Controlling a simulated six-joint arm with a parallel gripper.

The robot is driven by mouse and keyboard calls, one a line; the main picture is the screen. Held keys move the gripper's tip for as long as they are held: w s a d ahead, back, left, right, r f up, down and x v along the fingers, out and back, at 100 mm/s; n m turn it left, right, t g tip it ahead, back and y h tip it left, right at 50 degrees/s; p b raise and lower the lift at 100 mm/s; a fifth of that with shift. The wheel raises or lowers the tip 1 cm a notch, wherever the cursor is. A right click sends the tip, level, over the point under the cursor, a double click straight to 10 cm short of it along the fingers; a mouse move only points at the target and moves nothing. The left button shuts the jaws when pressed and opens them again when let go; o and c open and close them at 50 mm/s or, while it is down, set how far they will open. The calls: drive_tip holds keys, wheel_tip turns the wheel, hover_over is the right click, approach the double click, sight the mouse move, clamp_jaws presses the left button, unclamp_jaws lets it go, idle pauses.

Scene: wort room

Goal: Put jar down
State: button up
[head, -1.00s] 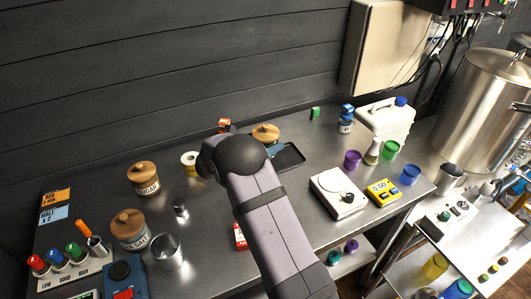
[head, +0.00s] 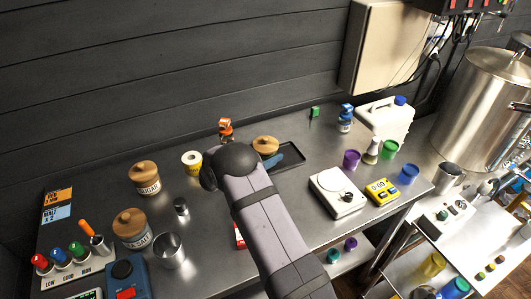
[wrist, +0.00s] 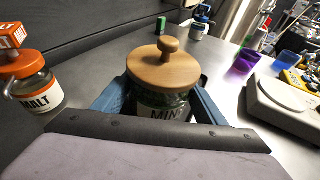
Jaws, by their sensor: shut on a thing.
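The jar (wrist: 165,105) has a round wooden lid with a knob and a label of which "MIN" can be read. It stands upright between the blue fingers of my gripper (wrist: 163,107) in the wrist view, and the gripper is shut on it. In the head view the jar's wooden lid (head: 265,145) shows beyond my arm, with one blue finger (head: 274,160) in front. A dark tray (head: 291,157) lies beside it. My arm hides the jar's base, so I cannot tell whether it touches the tray or the table.
A malt bottle with an orange cap (wrist: 33,85) stands left of the jar. A white scale (head: 338,194) and a yellow timer (head: 381,190) are to the right. Two wooden-lidded jars, one marked sugar (head: 145,179), stand at left. The steel table (head: 205,240) has bare patches.

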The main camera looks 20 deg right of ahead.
drive_tip(key=shift+f, duration=0.1)
drive_tip(key=o, duration=1.6)
drive_tip(key=shift+o, duration=0.2)
drive_tip(key=shift+r, duration=0.2)
drive_tip(key=shift+s+a, duration=0.1)
drive_tip(key=shift+a, duration=0.2)
drive_tip(key=b+v, duration=0.3)
drive_tip(key=v, duration=0.8)
drive_tip(key=shift+s+a+r, duration=0.1)
